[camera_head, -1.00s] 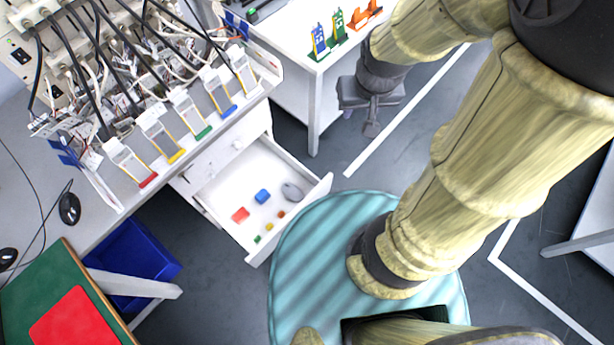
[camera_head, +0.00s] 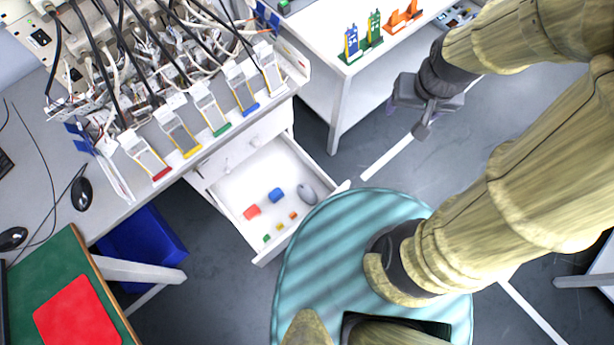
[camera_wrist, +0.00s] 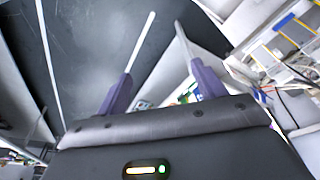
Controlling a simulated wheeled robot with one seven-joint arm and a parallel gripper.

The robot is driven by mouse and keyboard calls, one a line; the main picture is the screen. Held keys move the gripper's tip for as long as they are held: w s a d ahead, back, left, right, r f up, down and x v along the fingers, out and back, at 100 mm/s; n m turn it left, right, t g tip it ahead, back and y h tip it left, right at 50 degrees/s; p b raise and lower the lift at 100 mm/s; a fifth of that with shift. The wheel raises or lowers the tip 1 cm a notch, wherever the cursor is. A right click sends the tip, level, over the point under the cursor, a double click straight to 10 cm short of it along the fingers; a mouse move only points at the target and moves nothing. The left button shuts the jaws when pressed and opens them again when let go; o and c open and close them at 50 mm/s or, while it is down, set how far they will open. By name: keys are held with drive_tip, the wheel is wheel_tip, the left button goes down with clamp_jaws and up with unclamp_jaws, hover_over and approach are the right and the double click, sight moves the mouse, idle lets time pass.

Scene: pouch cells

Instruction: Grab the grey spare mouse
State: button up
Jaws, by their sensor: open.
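The grey mouse (camera_head: 307,194) lies in the open white drawer (camera_head: 262,252), near its right front corner. My gripper (camera_head: 421,131) is in the air to the right of and beyond the drawer, well apart from the mouse. In the wrist view its two purple fingers (camera_wrist: 157,92) stand apart with nothing between them. The mouse is not recognisable in the wrist view.
Two black mice, one a clear black mouse (camera_head: 82,194), lie on the left desk. A rack of cells with cables (camera_head: 180,90) stands above the drawer. A white table (camera_head: 318,60) stands behind. A blue bin (camera_head: 145,245) is under the desk.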

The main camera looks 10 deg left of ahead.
drive_tip(key=shift+o, duration=0.8)
drive_tip(key=w+a+f+n+b, duration=0.1)
drive_tip(key=a+f+b, duration=0.2)
drive_tip(key=f+b, duration=0.3)
drive_tip(key=w+a+f+n+g+b, duration=0.1)
drive_tip(key=a+f+b, duration=0.3)
drive_tip(key=f, duration=0.8)
drive_tip(key=w+a+f+n+g+b, duration=0.1)
drive_tip(key=w+a+f+n+b, duration=0.1)
drive_tip(key=f+b, duration=0.6)
drive_tip(key=shift+w+a+f+n+b, duration=0.4)
drive_tip(key=shift+a+n, duration=0.2)
drive_tip(key=shift+a, duration=0.55)
drive_tip(key=n+g+h+b, duration=0.15)
drive_tip(key=n+b, duration=0.25)
drive_tip(key=b, duration=1)
hover_over(308, 192)
drive_tip(key=w+a, duration=0.1)
wheel_tip(308, 192, down, 23)
drive_tip(key=shift+w+a+f+y, duration=0.1)
drive_tip(key=shift+a+f+y, duration=0.1)
drive_tip(key=shift+a+y, duration=0.05)
drive_tip(key=shift+f, duration=0.1)
drive_tip(key=f+b, duration=0.1)
drive_tip(key=f, duration=0.3)
drive_tip(key=f+b, duration=0.2)
drive_tip(key=f, duration=0.2)
drive_tip(key=s+d+f+b, duration=0.1)
drive_tip(key=f+b, duration=0.1)
drive_tip(key=f, duration=0.2)
